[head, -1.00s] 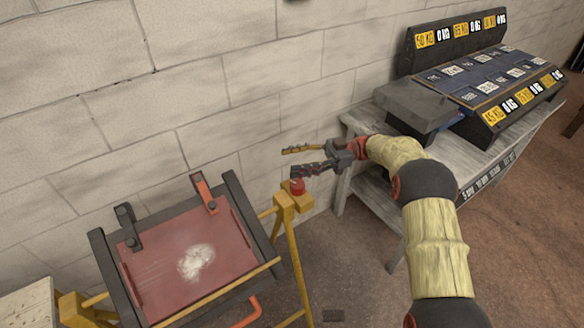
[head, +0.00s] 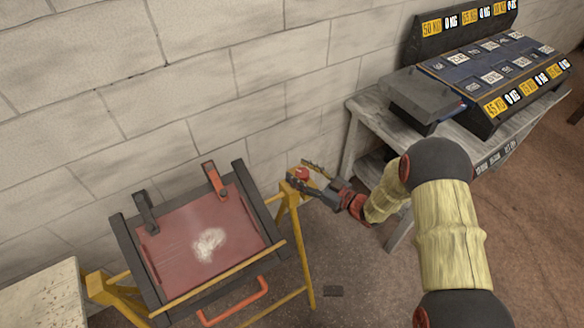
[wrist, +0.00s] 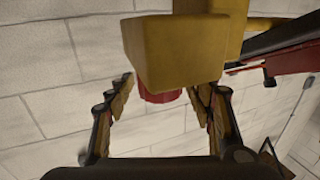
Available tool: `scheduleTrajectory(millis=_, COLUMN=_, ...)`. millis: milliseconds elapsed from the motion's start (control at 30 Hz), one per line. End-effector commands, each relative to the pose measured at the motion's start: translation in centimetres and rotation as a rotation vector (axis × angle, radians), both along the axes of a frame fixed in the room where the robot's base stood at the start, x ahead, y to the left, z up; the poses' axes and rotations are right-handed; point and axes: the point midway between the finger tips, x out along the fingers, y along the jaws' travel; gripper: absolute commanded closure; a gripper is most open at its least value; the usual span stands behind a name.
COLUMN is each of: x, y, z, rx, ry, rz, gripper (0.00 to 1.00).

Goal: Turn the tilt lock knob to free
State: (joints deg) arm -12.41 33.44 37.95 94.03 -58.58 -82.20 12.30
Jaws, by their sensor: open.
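The red tilt lock knob (head: 301,173) sits at the top of the yellow stand's right post (head: 291,192), beside the dark frame with the red panel (head: 200,235). My gripper (head: 303,171) is open at the knob, with one finger on its near side and one on its far side. In the wrist view the knob (wrist: 160,96) shows between the two spread fingers (wrist: 163,95), partly hidden by the yellow block (wrist: 178,52). I cannot tell whether either finger touches it.
A grey workbench (head: 365,115) stands at the right with a sloped dark board (head: 490,75) of weight labels. The block wall (head: 200,80) is close behind the stand. A pale tabletop (head: 45,300) is at the lower left. An orange handle (head: 235,303) hangs below the panel.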

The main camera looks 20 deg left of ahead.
Motion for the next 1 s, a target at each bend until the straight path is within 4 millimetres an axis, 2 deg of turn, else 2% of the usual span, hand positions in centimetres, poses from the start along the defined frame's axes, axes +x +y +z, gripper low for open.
scheduleTrajectory(millis=100, x=0.5, y=1.7, z=-0.2, rx=0.001, ry=0.001, rz=0.003, gripper=0.47)
scheduleTrajectory(millis=233, x=0.9, y=2.8, z=-0.1, rx=0.000, ry=0.001, rz=0.002, gripper=0.47)
scheduleTrajectory(millis=600, x=1.2, y=3.3, z=0.0, rx=0.002, ry=0.002, rz=0.001, gripper=0.47)
scheduleTrajectory(millis=1000, x=1.2, y=3.3, z=0.0, rx=0.002, ry=0.002, rz=0.001, gripper=0.69)
